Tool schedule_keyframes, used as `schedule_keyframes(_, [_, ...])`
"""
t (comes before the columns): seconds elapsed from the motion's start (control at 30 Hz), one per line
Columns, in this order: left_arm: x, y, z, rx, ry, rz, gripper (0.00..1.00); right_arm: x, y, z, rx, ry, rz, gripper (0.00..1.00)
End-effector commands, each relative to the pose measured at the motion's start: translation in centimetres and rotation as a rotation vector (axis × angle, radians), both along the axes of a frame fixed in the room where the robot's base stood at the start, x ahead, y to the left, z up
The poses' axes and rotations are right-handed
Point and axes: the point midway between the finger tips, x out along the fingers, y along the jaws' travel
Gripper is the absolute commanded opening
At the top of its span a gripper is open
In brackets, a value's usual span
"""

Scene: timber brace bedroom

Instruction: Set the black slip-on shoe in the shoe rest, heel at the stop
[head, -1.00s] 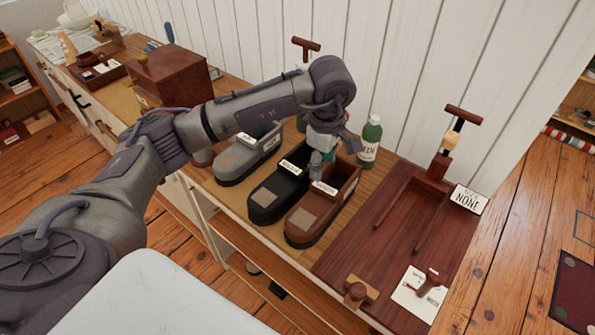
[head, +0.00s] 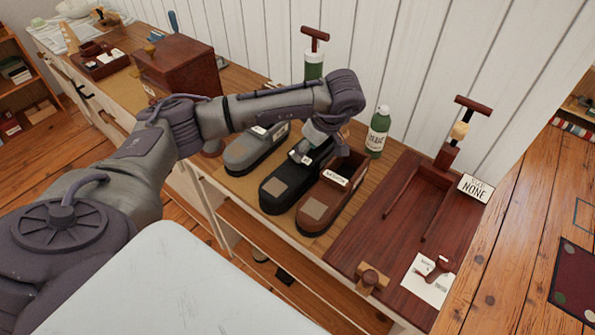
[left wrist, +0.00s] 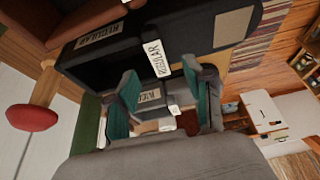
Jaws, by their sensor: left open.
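The black slip-on shoe (head: 290,175) stands on the bench between a grey shoe (head: 243,155) and a brown shoe (head: 345,190), toe toward me. My left gripper (head: 311,153) is over its heel end, which it partly hides. In the left wrist view my gripper (left wrist: 158,98) is open, with teal-padded fingers apart; the black shoe (left wrist: 195,38) and its white REGULAR tag (left wrist: 158,58) lie just beyond the fingertips. I cannot tell whether they touch. The shoe rest (head: 408,235) is a dark wooden board with two rails and a block at the back; no shoe is in it. My right gripper is not in view.
A green bottle (head: 378,132) stands behind the brown shoe. A T-handled post (head: 458,130) and a NONE card (head: 474,188) are at the rest's back. A wooden box (head: 178,68) is left.

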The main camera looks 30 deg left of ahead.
Motion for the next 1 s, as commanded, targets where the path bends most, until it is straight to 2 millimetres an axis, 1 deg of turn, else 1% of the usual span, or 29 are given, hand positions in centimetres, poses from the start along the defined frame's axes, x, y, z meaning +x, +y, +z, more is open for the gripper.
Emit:
schedule_keyframes(0.03, [-0.1, 0.3, -0.5, 0.001, 0.005, 0.001, 0.52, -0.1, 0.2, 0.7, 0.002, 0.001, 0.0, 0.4])
schedule_keyframes(0.1, [0.0, 0.6, -1.6, 0.0, 0.006, 0.0, 0.52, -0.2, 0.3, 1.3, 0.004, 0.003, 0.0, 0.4])
schedule_keyframes(0.2, [0.1, 1.1, -3.0, 0.0, 0.004, 0.002, 0.52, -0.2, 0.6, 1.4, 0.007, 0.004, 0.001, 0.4])
schedule_keyframes(0.3, [0.2, 1.3, -3.8, 0.0, 0.003, -0.001, 0.52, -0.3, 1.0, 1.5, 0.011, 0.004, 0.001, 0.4])
schedule_keyframes(0.53, [0.2, 1.4, -4.0, -0.001, 0.001, -0.002, 0.52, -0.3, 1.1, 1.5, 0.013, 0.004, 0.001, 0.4])
schedule_keyframes(0.57, [0.2, 1.4, -4.0, -0.001, 0.001, -0.002, 0.5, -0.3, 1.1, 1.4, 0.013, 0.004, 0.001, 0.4])
schedule_keyframes(0.8, [0.2, 1.4, -4.0, -0.001, 0.0, -0.001, 0.1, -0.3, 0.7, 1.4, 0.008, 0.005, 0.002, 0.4])
schedule_keyframes(0.87, [0.2, 1.4, -4.0, -0.001, 0.0, -0.001, 0.0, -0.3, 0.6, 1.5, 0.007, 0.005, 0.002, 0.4])
schedule_keyframes(1.0, [0.2, 1.4, -3.9, -0.001, 0.0, -0.001, 0.0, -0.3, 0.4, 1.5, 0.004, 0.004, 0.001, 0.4])
